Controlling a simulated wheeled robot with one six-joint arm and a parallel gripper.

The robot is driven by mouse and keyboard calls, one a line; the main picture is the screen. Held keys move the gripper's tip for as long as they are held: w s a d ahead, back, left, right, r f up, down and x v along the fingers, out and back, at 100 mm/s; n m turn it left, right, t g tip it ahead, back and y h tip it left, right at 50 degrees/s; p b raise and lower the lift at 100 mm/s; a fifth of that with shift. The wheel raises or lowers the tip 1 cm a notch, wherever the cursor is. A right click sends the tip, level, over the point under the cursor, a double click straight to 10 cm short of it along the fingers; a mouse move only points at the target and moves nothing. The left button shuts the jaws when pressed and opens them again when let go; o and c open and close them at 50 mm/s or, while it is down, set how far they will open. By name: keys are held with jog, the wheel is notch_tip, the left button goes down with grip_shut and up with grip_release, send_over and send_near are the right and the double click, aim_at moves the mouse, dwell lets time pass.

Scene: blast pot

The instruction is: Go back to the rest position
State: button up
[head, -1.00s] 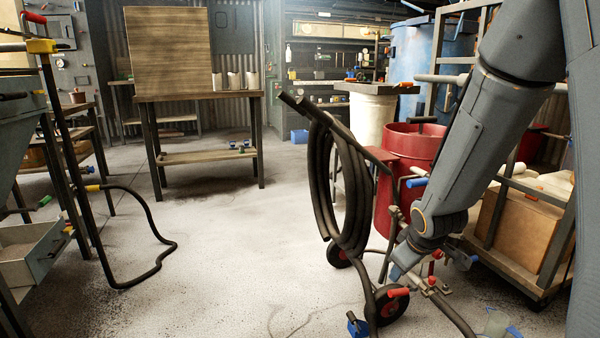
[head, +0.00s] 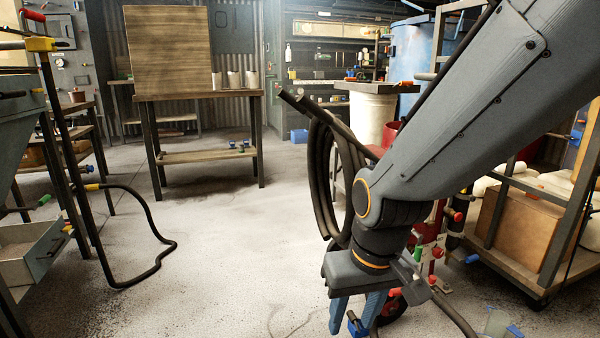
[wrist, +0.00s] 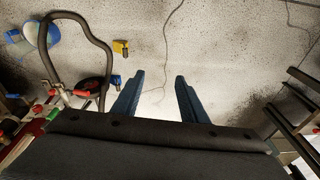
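My gripper (head: 354,314) hangs fingers down at the lower middle right of the head view, in front of the blast pot cart. Its two blue fingers also show in the wrist view (wrist: 157,98), spread apart with bare floor between them. It is open and holds nothing. My arm hides most of the red blast pot (head: 391,132), of which a small part of the rim shows. The coiled black hose (head: 322,180) hangs on the cart's handle just behind and left of my arm.
A wooden table (head: 200,97) with a board and white cups stands at the back. A cart (head: 520,262) with a brown box is at right. A black hose (head: 150,280) loops on the floor at left. The floor in the middle is clear.

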jog(key=s+a+r+n+g, duration=0.2)
jog(key=s+a+r+n, duration=0.2)
jog(key=s+a, duration=0.75)
jog(key=d+r+m+p, duration=0.3)
jog(key=d+r+p, duration=0.8)
jog(key=p, duration=0.7)
jog(key=d+r+m+h+p, duration=0.1)
jog(key=d+r+m+p, duration=0.2)
jog(key=d+r+p, duration=0.7)
notch_tip(320, 180, up, 8)
jog(key=p, duration=0.9)
jog(key=shift+d+m, duration=0.3)
jog(key=shift+d, duration=0.1)
